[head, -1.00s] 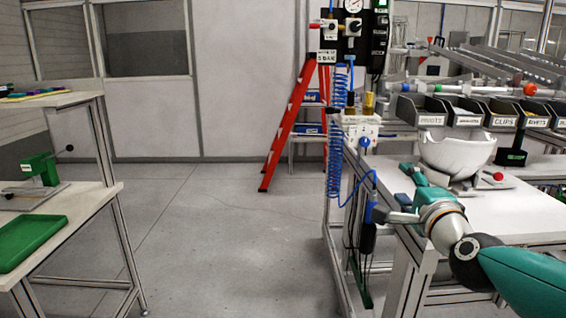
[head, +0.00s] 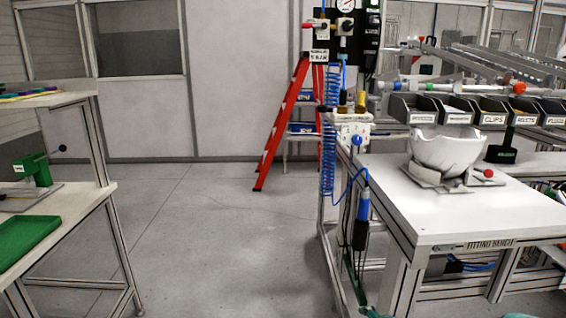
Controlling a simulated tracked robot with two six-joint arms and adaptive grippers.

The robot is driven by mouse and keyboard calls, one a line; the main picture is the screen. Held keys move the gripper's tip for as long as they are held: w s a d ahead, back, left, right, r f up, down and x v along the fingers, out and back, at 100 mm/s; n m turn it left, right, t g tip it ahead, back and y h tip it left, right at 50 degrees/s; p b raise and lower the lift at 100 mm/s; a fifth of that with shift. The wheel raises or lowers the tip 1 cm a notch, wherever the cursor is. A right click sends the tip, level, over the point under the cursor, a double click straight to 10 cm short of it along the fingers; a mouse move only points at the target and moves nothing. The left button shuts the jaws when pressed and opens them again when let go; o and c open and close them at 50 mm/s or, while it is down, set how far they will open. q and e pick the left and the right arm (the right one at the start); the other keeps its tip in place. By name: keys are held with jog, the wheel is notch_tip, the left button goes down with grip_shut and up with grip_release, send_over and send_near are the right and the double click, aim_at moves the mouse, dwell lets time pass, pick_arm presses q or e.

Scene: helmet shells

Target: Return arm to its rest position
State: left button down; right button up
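Neither gripper shows in the head view now. A small teal patch of my arm (head: 518,316) shows at the bottom edge on the right. A white helmet shell (head: 445,150) sits open side up in a grey holder (head: 430,180) with a red knob (head: 488,173). The holder stands on the white fitting bench (head: 500,212), and nothing of mine touches it in view.
Labelled bins (head: 455,109) stand behind the shell. A blue tool (head: 363,207) hangs at the bench's left side below a coiled hose. A red ladder (head: 283,125) leans at the back. Shelves with a green tray (head: 22,236) stand left. The floor between is clear.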

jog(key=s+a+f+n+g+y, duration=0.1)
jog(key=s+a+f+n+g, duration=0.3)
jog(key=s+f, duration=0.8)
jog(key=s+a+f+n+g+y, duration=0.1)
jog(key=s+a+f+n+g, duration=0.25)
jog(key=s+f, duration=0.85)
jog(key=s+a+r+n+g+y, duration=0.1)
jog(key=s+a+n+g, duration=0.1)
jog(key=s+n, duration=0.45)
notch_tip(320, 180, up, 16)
jog(key=p, duration=1.5)
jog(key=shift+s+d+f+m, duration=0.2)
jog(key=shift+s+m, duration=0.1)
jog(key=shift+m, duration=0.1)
